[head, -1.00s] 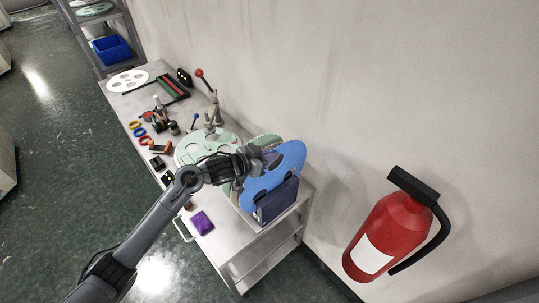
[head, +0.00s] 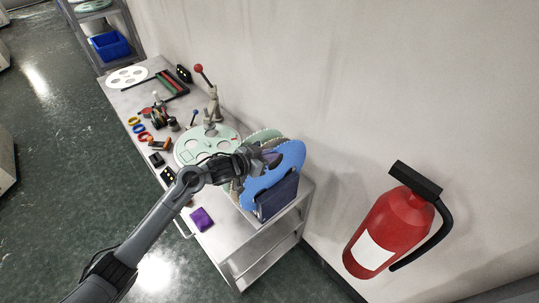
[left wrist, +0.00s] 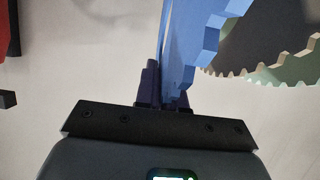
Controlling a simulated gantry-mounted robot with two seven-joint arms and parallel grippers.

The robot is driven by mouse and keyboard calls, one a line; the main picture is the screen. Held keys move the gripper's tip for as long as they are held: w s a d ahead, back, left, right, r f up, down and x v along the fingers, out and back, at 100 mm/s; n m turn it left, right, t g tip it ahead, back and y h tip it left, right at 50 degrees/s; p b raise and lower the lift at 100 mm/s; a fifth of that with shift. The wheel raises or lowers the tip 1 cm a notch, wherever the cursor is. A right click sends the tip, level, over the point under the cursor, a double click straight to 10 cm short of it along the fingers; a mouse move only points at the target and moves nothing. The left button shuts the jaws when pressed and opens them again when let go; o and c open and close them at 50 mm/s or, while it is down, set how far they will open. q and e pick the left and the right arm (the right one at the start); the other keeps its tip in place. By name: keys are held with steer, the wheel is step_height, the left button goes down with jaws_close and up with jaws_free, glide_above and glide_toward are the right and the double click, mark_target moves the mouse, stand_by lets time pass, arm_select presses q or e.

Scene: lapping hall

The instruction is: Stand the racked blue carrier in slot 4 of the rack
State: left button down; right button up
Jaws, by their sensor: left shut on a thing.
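The blue carrier (head: 288,163), a toothed disc with holes, stands on edge at the right end of the bench. My left gripper (head: 266,159) is shut on it near its upper left part. In the left wrist view, the carrier (left wrist: 188,40) runs up edge-on from between the fingers of the gripper (left wrist: 163,92). The dark blue rack (head: 277,199) is at the carrier's lower edge. I cannot tell which slot the carrier is over or whether it is seated. My right gripper is out of view.
Pale green toothed carriers stand close behind the blue one; one (left wrist: 275,62) shows in the left wrist view. A flat green plate (head: 197,147), a red-knobbed lever (head: 205,75) and a purple block (head: 201,219) are on the bench. A fire extinguisher (head: 392,232) is at right.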

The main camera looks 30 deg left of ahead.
arm_select(q)
steer(key=shift+f+b, duration=0.7)
steer(key=shift+f, duration=0.7)
steer(key=c, duration=1.1)
jaws_free()
steer(key=shift+c, duration=0.2)
steer(key=shift+f, duration=0.15)
steer(key=v, duration=1.1)
steer(key=shift+w, duration=0.1)
